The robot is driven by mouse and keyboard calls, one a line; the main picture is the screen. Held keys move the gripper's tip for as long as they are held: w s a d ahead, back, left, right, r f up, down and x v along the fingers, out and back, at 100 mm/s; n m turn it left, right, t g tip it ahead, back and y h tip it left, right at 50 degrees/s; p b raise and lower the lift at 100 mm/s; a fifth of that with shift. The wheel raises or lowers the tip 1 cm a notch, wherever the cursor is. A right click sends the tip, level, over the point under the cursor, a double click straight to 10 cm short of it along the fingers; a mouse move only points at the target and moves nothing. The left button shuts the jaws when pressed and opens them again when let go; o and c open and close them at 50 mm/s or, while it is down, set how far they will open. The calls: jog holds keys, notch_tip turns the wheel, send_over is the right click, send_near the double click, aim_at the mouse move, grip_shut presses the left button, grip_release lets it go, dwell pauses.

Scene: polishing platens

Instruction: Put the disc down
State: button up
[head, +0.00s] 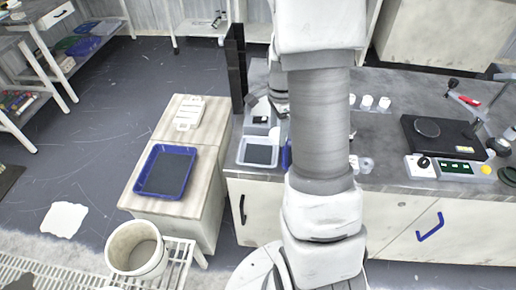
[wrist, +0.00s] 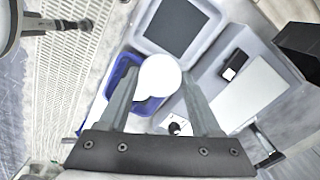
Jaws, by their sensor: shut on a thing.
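A round white disc (wrist: 158,75) sits between the fingertips of my gripper (wrist: 160,84) in the wrist view, and the gripper is shut on it. In that view the disc overlaps a blue container (wrist: 148,106) behind it. Above it in the picture is a pale tray with a dark inset (wrist: 175,27). A similar pale tray with a dark inset (head: 258,151) lies on the bench just left of my arm. I cannot tell the disc's height above the bench.
A blue tray (head: 143,183) rests on the low cabinet at left, with a bucket (head: 137,247) in front. A tall black panel (head: 236,68) stands at the bench's left end. Right of my arm are small white cups (head: 367,101) and a black machine with a round plate (head: 427,128).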

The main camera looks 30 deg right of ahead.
send_over(258, 154)
notch_tip(258, 154, down, 3)
jog(key=shift+f+b, duration=0.15)
jog(key=shift+b, duration=0.15)
jog(key=shift+f+b, duration=0.5)
jog(key=shift+f, duration=1.5)
jog(key=shift+f, duration=0.2)
jog(key=o, duration=1.4)
jog(key=shift+o, duration=0.2)
jog(key=shift+r, duration=0.15)
